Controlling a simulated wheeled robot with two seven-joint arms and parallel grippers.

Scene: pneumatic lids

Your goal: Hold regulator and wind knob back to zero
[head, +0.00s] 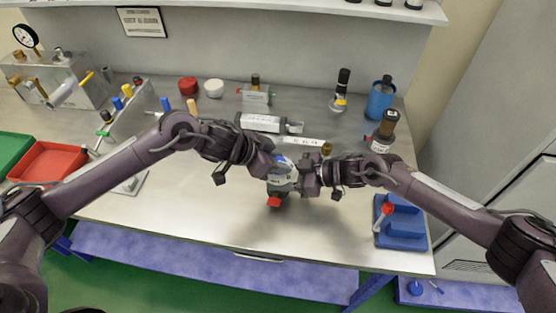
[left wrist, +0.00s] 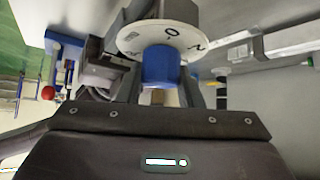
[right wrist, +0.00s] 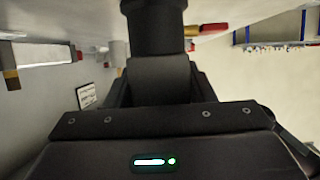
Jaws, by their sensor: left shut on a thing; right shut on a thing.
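The regulator (head: 281,184) is held above the middle of the bench between my two grippers, with a red part at its lower end. In the left wrist view its blue knob (left wrist: 161,66) sits between the fingers of my left gripper (left wrist: 163,92), which is shut on it. Behind the knob is a white dial (left wrist: 150,36) with black marks; a 0 and a 2 are readable. My right gripper (right wrist: 158,75) is shut on the regulator's dark cylindrical body (right wrist: 153,25). In the head view my wrists partly hide the regulator.
A blue tray (head: 402,243) with a red-tipped lever (head: 386,209) stands at the right. Bottles, caps and fittings line the back, including a blue cylinder (head: 381,101). A red tray (head: 45,162) and valve assemblies are at the left. The front middle of the bench is clear.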

